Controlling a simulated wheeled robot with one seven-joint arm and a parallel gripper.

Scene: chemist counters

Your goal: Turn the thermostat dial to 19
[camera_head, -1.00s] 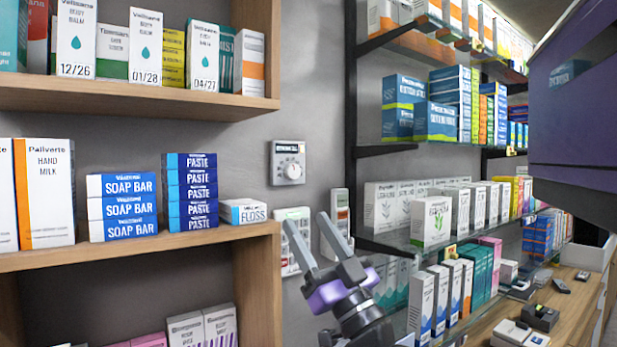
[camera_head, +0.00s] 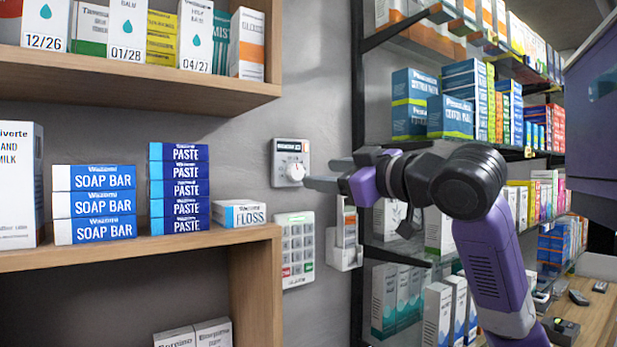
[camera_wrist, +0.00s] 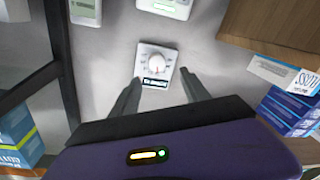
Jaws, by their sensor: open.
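The thermostat (camera_head: 291,160) is a small pale square box on the grey wall, with a dark display strip above a round white dial (camera_head: 296,172). It also shows in the wrist view (camera_wrist: 156,70), where its dial (camera_wrist: 157,64) lies ahead of the fingertips and looks upside down. The numbers on it are too small to read. My gripper (camera_head: 318,172) is level with the dial, just right of it in the head view. In the wrist view my gripper (camera_wrist: 160,82) has its two fingers apart, one to each side of the thermostat, with nothing between them. I cannot tell whether a finger touches the dial.
A keypad (camera_head: 296,248) is on the wall below the thermostat, and a handset in a white holder (camera_head: 345,240) hangs to its right. A wooden shelf (camera_head: 150,252) with boxes ends to the left. A black rack post (camera_head: 358,100) with stocked glass shelves stands right.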

